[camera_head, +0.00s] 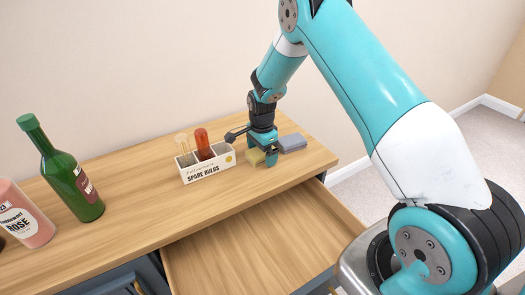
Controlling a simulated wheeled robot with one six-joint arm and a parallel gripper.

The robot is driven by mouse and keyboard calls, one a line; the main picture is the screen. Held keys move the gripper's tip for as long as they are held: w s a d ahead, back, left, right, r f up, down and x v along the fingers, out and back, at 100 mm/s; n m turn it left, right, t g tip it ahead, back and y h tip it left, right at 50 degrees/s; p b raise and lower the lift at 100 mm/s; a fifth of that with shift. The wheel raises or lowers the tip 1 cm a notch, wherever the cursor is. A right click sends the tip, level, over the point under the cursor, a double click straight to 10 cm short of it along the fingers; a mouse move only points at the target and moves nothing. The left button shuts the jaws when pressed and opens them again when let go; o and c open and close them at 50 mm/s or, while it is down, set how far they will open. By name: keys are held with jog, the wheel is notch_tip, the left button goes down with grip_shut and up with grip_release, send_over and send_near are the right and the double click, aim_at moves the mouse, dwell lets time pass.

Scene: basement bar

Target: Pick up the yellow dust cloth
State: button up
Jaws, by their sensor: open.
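The yellow dust cloth (254,157) is a small folded yellowish piece on the wooden top, near its right end. My gripper (266,158) points down right at the cloth, and its fingers hide part of it. The gripper is open. The view is too small to tell whether the cloth lies between the fingers or just beside them.
A blue-grey folded piece (292,143) lies close to the gripper's right. A white box (208,170) labelled for spare bulbs stands to its left. A green bottle (76,182) and a pink bottle (22,217) stand farther left. An open drawer (250,245) juts out in front.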

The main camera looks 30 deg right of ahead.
jog(key=shift+f, duration=0.1)
jog(key=c, duration=1)
